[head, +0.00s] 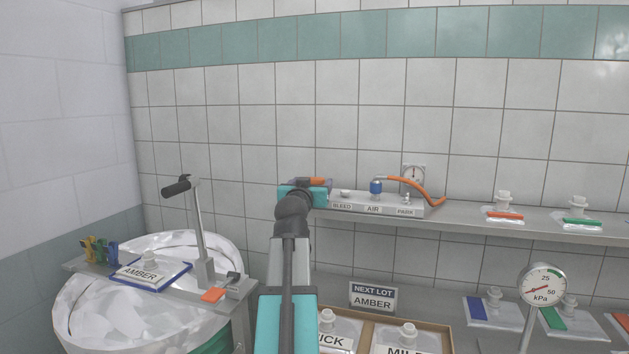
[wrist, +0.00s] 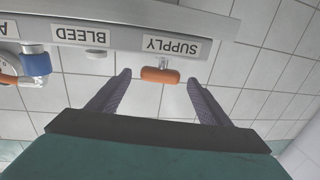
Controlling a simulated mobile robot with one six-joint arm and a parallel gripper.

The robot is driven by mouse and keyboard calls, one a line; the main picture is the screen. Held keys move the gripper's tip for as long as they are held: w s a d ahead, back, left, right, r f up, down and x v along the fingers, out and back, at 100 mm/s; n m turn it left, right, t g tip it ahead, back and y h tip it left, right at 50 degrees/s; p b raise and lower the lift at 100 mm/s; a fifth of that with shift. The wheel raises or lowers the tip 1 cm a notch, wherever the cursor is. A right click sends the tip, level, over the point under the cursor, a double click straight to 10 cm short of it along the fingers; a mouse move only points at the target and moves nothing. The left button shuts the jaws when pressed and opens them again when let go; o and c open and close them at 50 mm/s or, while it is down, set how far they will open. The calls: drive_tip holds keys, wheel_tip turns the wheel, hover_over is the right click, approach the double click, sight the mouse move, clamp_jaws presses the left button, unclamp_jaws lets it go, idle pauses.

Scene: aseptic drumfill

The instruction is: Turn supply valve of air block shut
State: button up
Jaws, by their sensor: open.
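The air block (head: 385,213) is a pale bar on the wall shelf, labelled BLEED, AIR and PARK in the head view. In the wrist view, which shows the block (wrist: 120,22) upside down, a SUPPLY label (wrist: 172,46) also shows. The supply valve's orange handle (wrist: 160,75) lies crosswise below that label, parallel to the block's edge. It also shows in the head view (head: 317,181), partly behind my gripper. My gripper (wrist: 158,80) is open, with one finger on each side of the handle and visible gaps between. My gripper (head: 308,187) hides the block's left end.
A blue fitting (head: 376,187) with an orange hose (head: 428,194) and a small gauge (head: 414,175) are right of my gripper. A drum (head: 95,305) with a lever (head: 200,225) is at left. The tiled wall is close behind.

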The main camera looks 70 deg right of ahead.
sight(313, 181)
drive_tip(key=shift+w+d+p, duration=0.15)
drive_tip(key=shift+w+d, duration=0.05)
drive_tip(key=shift+d, duration=0.8)
drive_tip(key=shift+w+d+p, duration=0.15)
drive_tip(key=shift+w+d, duration=0.05)
drive_tip(key=shift+d, duration=0.8)
drive_tip(key=c, duration=1)
